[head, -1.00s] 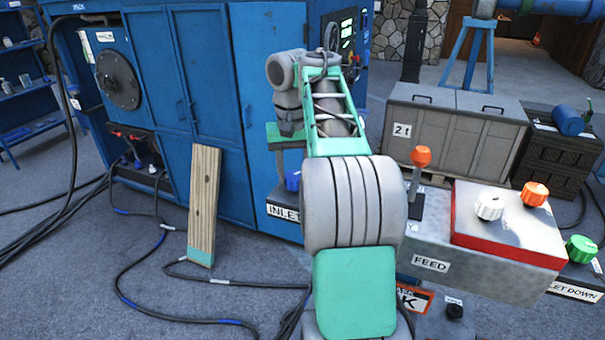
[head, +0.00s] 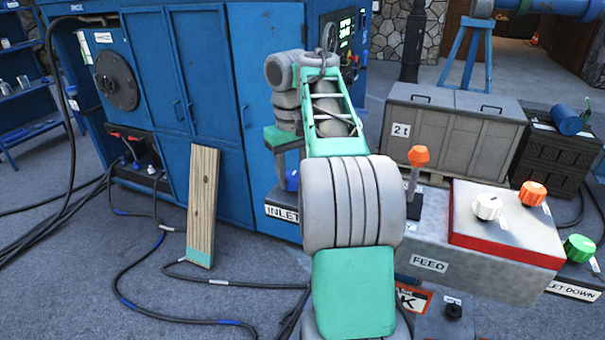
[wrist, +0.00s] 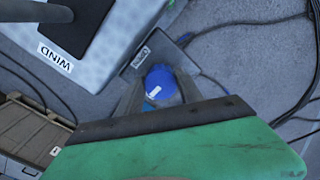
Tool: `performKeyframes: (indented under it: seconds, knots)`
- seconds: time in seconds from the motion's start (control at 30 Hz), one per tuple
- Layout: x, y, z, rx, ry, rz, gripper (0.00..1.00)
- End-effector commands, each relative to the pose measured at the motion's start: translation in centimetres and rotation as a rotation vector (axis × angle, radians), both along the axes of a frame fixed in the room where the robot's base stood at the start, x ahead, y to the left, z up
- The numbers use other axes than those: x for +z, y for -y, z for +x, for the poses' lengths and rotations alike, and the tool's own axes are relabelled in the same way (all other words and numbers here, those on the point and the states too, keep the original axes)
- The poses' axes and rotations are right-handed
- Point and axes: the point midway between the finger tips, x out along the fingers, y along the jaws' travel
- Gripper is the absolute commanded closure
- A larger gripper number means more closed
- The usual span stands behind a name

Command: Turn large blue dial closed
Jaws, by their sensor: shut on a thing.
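The large blue dial (wrist: 161,84) sits on a dark box labelled INLET, and a white mark shows on its face in the wrist view. In the head view only a sliver of the dial (head: 292,180) shows beside my arm, which hides the rest. My gripper (wrist: 160,96) is at the dial in the wrist view, with a finger on either side of it and shut on it. In the head view the gripper (head: 288,165) is mostly hidden behind my own arm.
A wooden plank (head: 202,205) leans on the blue cabinet (head: 215,110). Black cables (head: 140,305) cross the floor.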

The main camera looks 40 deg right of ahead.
Motion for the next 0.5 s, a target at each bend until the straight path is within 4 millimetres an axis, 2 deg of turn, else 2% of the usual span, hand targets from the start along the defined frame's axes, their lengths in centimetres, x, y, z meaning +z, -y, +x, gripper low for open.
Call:
performKeyframes:
  seconds: [0.13,0.17,0.4,0.5]
  knots:
    - [0.13,-0.18,0.2,0.008,0.006,-0.001,0.97]
    - [0.13,-0.18,0.2,0.008,0.006,-0.001,0.56]
    - [0.1,-0.02,0.03,0.003,0.004,0.0,0.36]
    - [0.09,0.08,-0.06,0.001,0.004,0.0,0.35]
